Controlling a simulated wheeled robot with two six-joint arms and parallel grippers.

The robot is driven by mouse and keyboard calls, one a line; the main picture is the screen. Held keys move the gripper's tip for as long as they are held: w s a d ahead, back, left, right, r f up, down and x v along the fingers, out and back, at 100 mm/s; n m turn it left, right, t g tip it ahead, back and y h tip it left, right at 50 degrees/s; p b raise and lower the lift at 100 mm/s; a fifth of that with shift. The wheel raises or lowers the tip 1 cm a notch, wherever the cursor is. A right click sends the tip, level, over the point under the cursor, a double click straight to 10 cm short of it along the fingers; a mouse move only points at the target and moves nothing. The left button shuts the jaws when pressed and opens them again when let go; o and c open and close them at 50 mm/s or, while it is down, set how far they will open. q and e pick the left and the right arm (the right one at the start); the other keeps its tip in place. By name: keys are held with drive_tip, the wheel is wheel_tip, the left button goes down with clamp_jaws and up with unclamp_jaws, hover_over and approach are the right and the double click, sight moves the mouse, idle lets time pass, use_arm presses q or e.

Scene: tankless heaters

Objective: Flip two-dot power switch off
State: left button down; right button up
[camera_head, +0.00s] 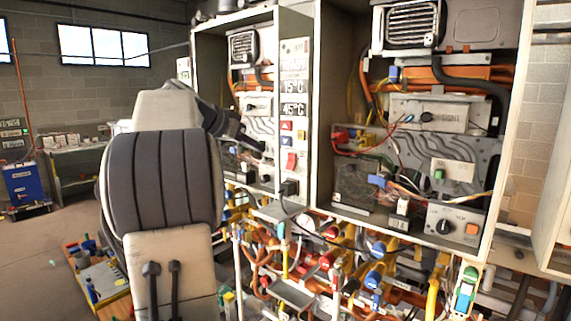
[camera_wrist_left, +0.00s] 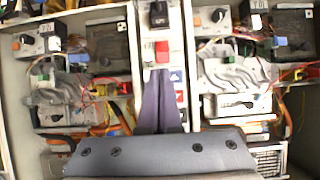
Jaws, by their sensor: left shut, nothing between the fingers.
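A narrow white control panel (camera_head: 294,105) stands between two open heater cabinets. It carries a red rocker switch (camera_head: 291,161) and, below it, a black switch (camera_head: 289,188). The dots marking either switch are too small to read. My left gripper (camera_head: 263,148) is shut and empty, its tips just left of the red switch in the head view. In the left wrist view the picture is upside down: the shut fingers (camera_wrist_left: 161,75) point at the red switch (camera_wrist_left: 162,51), with the black switch (camera_wrist_left: 158,14) beyond it. Whether the tips touch the panel cannot be told. My right gripper is not in view.
The right heater cabinet (camera_head: 329,110) and left heater cabinet (camera_head: 213,37) hold wires, pipes and knobs. Blue and red buttons (camera_head: 286,126) sit above the switches. Dense coloured pipes and valves (camera_head: 375,275) crowd below. Open floor (camera_head: 45,255) lies at left.

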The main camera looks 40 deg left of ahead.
sight(291, 166)
use_arm(q)
drive_tip(key=p+x, duration=0.5)
drive_tip(key=x, duration=0.7)
drive_tip(key=shift+w+f+p, duration=0.1)
drive_tip(key=shift+w+p, duration=0.25)
drive_tip(key=shift+w, duration=0.05)
drive_tip(key=shift+w+f, duration=0.35)
drive_tip(key=shift+w, duration=0.05)
drive_tip(key=f+t+b, duration=0.1)
drive_tip(key=b, duration=0.5)
drive_tip(key=shift+w+f, duration=0.1)
drive_tip(key=shift+f, duration=0.2)
drive_tip(key=shift+w+r, duration=0.1)
drive_tip(key=shift+r, duration=0.45)
drive_tip(key=shift+p, duration=0.3)
